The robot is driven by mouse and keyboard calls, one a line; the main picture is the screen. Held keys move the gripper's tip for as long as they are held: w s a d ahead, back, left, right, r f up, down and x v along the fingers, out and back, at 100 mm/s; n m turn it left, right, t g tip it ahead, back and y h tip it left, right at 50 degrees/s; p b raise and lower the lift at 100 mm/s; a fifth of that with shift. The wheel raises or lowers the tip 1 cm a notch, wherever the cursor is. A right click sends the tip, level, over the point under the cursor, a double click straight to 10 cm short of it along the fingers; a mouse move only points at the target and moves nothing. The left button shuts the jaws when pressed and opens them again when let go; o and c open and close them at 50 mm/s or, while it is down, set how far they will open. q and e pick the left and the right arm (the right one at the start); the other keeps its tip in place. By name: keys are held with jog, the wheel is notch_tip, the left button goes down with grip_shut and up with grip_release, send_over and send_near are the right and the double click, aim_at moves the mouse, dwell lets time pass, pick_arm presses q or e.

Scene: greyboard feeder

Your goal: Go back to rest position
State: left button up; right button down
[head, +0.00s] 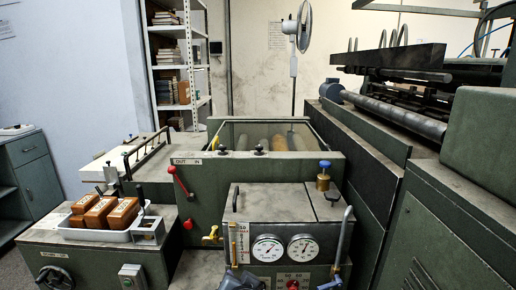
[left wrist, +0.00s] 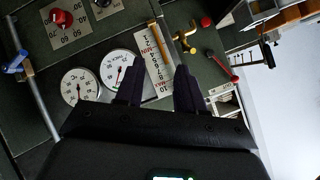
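My left gripper (head: 241,280) shows at the bottom edge of the head view, low in front of the machine's gauge panel. In the left wrist view its two dark fingers (left wrist: 158,85) stand apart with nothing held between them. Two round gauges (head: 286,248) are on the panel; they also show beside the fingers in the left wrist view (left wrist: 102,78). A white number scale (left wrist: 153,58) lies beyond the fingertips. My right gripper is not seen in either view.
A red-knobbed lever (head: 180,182) and yellow handle (head: 212,235) project left of the panel. A grey rod (head: 343,238) and blue handle (head: 330,284) are at right. A white tray (head: 108,232) holds wooden blocks. Rollers and dark machinery (head: 395,115) fill the right.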

pick_arm(q)
jog(key=s+a+f+n+g+h+p, duration=0.1)
jog(key=s+f+g+p, duration=0.35)
jog(key=s+f, duration=0.35)
jog(key=s+a+f+n+g+h+p, duration=0.1)
jog(key=s+f+g+h+p, duration=0.15)
jog(key=s+f+p, duration=0.65)
jog(key=s+a+r+n+g+p, duration=0.1)
jog(key=s+a+r+p, duration=0.1)
jog(key=s+a, duration=0.5)
jog(key=s+a+r+n+g+p, duration=0.15)
jog(key=s+a, duration=0.25)
jog(key=s, duration=0.8)
jog(key=w+a+r+m+t, duration=0.2)
jog(key=a+r, duration=0.2)
jog(key=r, duration=0.3)
notch_tip(320, 180, up, 37)
jog(key=p, duration=3.9)
jog(key=shift+y, duration=0.35)
jog(key=shift+r, duration=0.1)
